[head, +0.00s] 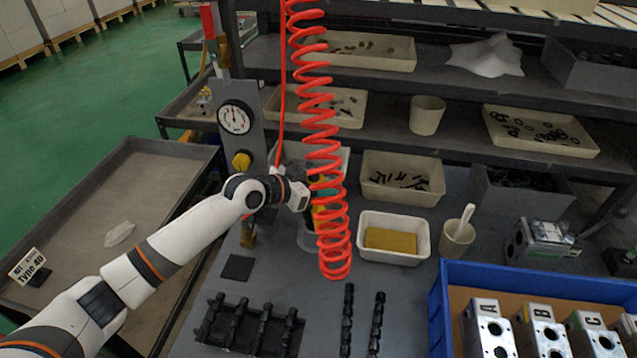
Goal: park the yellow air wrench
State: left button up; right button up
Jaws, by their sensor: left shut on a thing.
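The yellow air wrench (318,214) is at the end of my left arm, mostly hidden behind the red coiled hose (322,150). Only a patch of yellow and some dark parts of it show. My left gripper (306,198) is shut on it, with its fingers partly covered by the coils. A grey post (257,140) with a round pressure gauge (235,118) and a yellow knob (242,160) stands left of the gripper. I cannot make out a holder for the wrench. My right gripper is not in view.
A white tray with a yellow sponge (390,239) and a cup with a brush (457,238) stand right of the hose. A blue crate (440,320) holds lettered valve blocks. A black rack (250,325) lies in front. Shelves with bins stand behind.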

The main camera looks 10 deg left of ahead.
pick_arm(q)
jog(key=shift+w+f+b, duration=0.1)
jog(key=shift+f+b, duration=1.55)
dwell(0.4)
jog(key=o, duration=1.3)
jog(key=shift+o, duration=0.4)
jog(key=shift+s+f, duration=0.2)
jog(key=shift+f, duration=0.2)
jog(key=b+v, duration=0.2)
jog(key=v, duration=1)
jog(key=shift+r, duration=0.3)
